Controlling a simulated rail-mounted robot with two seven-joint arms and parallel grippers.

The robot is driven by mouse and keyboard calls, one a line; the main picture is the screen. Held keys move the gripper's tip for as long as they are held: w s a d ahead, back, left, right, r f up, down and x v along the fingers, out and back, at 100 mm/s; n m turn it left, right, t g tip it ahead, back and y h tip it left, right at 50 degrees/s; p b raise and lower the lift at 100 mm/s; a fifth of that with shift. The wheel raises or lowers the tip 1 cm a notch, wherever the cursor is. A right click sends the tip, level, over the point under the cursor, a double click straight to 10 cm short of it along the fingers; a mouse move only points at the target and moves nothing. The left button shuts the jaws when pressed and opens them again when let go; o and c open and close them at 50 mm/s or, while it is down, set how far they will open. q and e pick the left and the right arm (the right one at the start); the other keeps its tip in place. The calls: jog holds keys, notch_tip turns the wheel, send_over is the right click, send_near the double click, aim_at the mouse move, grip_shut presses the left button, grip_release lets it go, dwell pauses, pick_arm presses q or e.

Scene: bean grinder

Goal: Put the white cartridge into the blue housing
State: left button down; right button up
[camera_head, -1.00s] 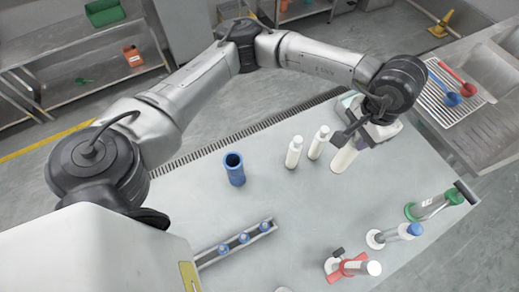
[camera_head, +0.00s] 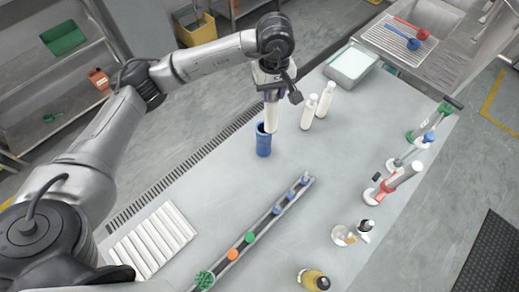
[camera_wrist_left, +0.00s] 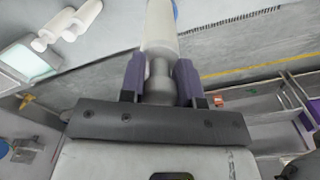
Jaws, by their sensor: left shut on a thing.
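The white cartridge (camera_head: 271,117) hangs roughly upright, tilted slightly, from my left gripper (camera_head: 271,92). The gripper is shut on its upper end. The blue housing (camera_head: 264,145) is an upright open cylinder on the table, directly below the cartridge in the head view. The cartridge's lower end overlaps the housing's rim there; I cannot tell whether it is inside or just above and in front. In the left wrist view, the purple fingers (camera_wrist_left: 158,80) clasp the cartridge's narrow neck (camera_wrist_left: 160,72), and a sliver of blue (camera_wrist_left: 176,9) shows past its far end. My right gripper is not in view.
A rail with coloured pieces (camera_head: 255,236) lies in front. A white slatted panel (camera_head: 150,240) is at left, a pale tray (camera_head: 351,65) behind. Several tools line the right edge. Table around the housing's front is clear.

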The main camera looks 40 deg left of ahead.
pick_arm(q)
jog(key=a+f+n, duration=0.2)
jog(key=a+n, duration=0.1)
jog(key=p, duration=0.2)
send_over(263, 139)
jog(key=w+a, duration=0.2)
notch_tip(263, 139, down, 17)
jog(key=shift+w+d+r, duration=0.15)
jog(key=shift+d+r, duration=0.05)
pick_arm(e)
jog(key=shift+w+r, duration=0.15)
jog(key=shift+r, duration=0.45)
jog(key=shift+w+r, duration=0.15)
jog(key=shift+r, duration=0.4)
pick_arm(q)
jog(key=shift+f, duration=0.1)
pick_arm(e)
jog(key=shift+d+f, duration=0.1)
pick_arm(q)
jog(key=shift+f, duration=0.15)
jog(key=c, duration=0.8)
grip_release()
jog(key=shift+r, duration=0.25)
